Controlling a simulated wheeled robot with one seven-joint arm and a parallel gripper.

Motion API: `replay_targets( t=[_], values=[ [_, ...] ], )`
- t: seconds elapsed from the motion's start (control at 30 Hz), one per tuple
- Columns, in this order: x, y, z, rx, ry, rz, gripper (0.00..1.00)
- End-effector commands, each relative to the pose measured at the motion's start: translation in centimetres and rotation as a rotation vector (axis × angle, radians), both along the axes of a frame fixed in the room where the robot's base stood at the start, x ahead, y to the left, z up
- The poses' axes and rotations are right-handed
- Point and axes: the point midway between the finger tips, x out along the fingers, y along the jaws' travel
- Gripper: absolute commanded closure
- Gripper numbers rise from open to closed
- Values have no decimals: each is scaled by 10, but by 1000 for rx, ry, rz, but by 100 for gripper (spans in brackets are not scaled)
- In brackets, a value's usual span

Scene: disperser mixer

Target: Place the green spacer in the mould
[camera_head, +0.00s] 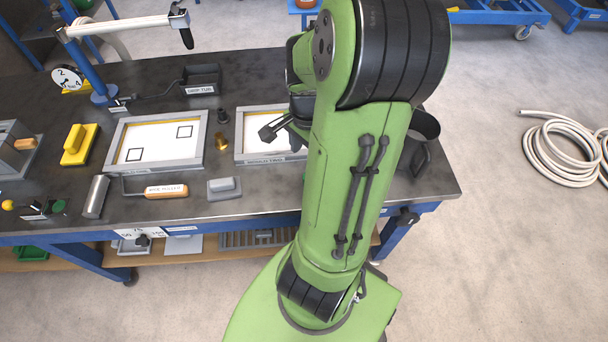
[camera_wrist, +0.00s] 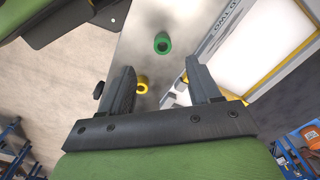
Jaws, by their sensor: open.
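A green spacer (camera_wrist: 162,43), a short ring with a dark hole, stands on the grey bench top in the wrist view, just beyond my fingertips. That tray (camera_head: 246,161), grey-framed with a white floor, is partly hidden by my arm. A tray frame (camera_wrist: 213,32) reading "D TWO" lies right of the spacer in the wrist view.
A yellow ring (camera_wrist: 142,87) shows between my fingers, farther down. A left framed tray (camera_head: 113,162) has black squares on its white floor. A brass piece (camera_head: 222,143) stands between the trays. A grey float (camera_head: 224,188) and an orange-handled tool (camera_head: 166,191) lie in front.

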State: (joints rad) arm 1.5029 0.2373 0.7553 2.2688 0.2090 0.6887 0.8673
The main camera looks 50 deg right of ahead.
Motion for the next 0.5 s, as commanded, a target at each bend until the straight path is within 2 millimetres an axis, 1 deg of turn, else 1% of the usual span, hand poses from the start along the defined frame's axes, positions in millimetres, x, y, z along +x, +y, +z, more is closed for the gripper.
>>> replay_targets(
  t=[0.03, 0.1, 0.2, 0.37, 0.5],
  values=[
    [0, 1, -21, 6, 1, 1, 38],
    [0, 0, -38, 5, 0, 1, 38],
    [0, 0, -56, 3, 0, 1, 38],
    [0, -1, -73, 2, 0, 1, 38],
    [1, -4, -102, 3, -1, 2, 38]
  ],
)
